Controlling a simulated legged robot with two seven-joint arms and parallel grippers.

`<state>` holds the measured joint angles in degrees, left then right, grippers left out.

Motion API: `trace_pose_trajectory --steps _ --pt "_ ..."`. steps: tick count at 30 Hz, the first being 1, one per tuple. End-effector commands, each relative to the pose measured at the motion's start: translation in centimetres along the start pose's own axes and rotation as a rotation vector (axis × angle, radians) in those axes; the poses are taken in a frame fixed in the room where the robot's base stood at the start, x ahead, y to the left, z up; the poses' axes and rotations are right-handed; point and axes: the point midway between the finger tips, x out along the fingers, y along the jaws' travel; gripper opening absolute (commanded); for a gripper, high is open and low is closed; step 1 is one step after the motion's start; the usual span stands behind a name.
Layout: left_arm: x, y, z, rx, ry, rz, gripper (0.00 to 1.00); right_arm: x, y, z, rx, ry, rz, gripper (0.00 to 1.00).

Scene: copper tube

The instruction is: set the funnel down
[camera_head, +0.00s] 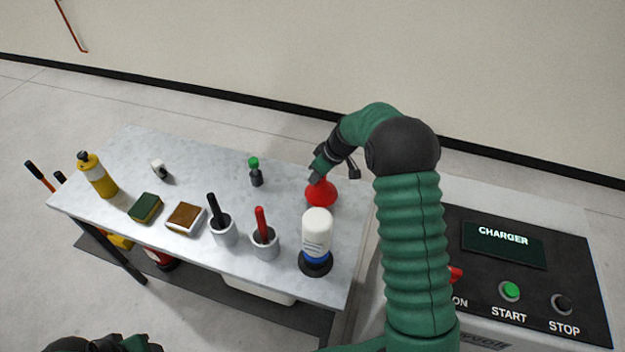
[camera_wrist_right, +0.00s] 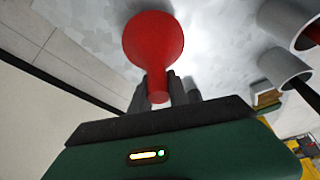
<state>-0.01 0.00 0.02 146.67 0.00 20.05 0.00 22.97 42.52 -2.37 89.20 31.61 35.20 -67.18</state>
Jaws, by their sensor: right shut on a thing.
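The red funnel (camera_head: 321,193) is at the right part of the grey table, wide end down, at or just above the surface; I cannot tell if it touches. My right gripper (camera_head: 318,178) is shut on its narrow stem from above. In the right wrist view the funnel (camera_wrist_right: 154,42) shows its wide end pointing away, with the dark fingers of my right gripper (camera_wrist_right: 158,90) on both sides of the stem. At the bottom left of the head view a dark part of my left arm shows, but its gripper's fingers cannot be made out.
A white bottle with a blue band (camera_head: 316,240) stands in front of the funnel. Cups with a red handle (camera_head: 265,242) and a black handle (camera_head: 222,230) stand to its left. A small green-topped item (camera_head: 255,172) is behind. The charger console (camera_head: 530,265) is at right.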

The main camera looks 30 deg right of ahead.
Motion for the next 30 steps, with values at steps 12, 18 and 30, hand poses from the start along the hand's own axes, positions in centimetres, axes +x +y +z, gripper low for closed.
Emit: trace_pose_trajectory --steps 12,18,30 --pt "0.1 0.0 0.0 -0.001 0.0 0.0 0.54 3.4 0.2 1.2 0.001 0.0 -0.001 0.0" --pt "0.3 0.0 0.1 0.0 0.0 0.0 0.54 3.6 0.2 1.4 0.001 0.0 -0.001 0.25" --pt "0.3 0.0 0.1 -0.001 0.0 0.0 0.54 3.5 0.1 1.3 0.001 -0.001 0.0 0.43"
